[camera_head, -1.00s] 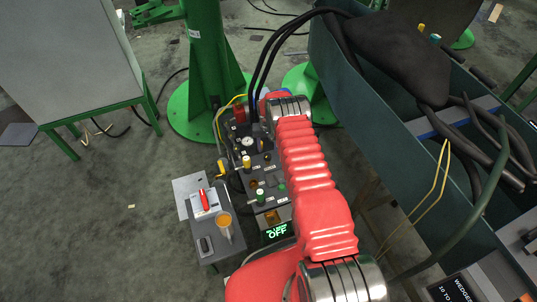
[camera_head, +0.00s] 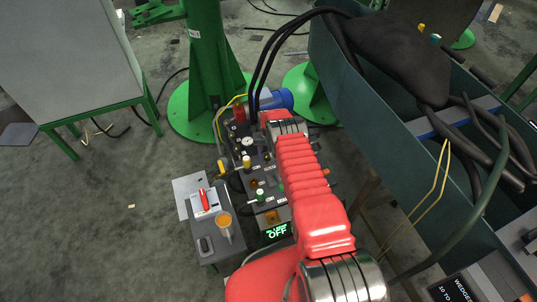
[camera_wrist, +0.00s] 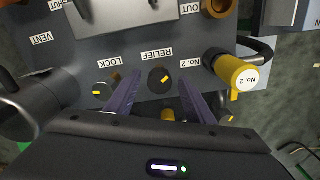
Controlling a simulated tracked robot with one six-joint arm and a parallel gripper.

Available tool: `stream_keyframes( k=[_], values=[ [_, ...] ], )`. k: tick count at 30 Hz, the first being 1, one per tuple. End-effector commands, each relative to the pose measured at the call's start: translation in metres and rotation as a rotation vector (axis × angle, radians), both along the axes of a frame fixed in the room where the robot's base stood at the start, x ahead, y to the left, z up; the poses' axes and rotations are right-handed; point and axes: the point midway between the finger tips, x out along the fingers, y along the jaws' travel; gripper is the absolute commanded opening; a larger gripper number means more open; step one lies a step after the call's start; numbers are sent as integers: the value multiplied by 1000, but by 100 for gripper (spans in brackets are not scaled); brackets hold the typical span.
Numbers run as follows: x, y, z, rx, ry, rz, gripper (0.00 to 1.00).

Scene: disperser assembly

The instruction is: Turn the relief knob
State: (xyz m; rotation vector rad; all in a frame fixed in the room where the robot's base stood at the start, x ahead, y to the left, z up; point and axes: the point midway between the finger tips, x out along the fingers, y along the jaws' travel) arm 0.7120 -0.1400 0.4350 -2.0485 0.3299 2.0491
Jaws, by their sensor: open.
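The relief knob (camera_wrist: 160,78) is a dark round knob with a yellow mark on the grey panel, below the RELIEF label in the wrist view. My gripper (camera_wrist: 159,88) is open. Its two purple fingers reach toward the panel on the left and right of the knob, with gaps visible. I cannot tell whether the fingertips are level with the knob in depth. In the head view the control box (camera_head: 262,188) stands left of my red arm. The relief knob and gripper cannot be made out there.
The lock knob (camera_wrist: 102,89) sits left of the left finger. A yellow No. 2 handle (camera_wrist: 229,73) projects at the right, close to the right finger. A green post (camera_head: 207,60), black hoses (camera_head: 283,45) and a blue-grey bin (camera_head: 375,105) surround the control box.

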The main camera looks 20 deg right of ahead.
Motion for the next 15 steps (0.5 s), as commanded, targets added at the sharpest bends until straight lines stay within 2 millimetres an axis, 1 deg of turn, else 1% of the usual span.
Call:
stream_keyframes(
  k=[1, 2, 15],
  values=[
    [0, 0, 0, 0, 0, 0, 48],
    [0, 0, 0, 0, 0, 0, 46],
    [0, 0, 0, 0, 0, 0, 15]
  ],
)
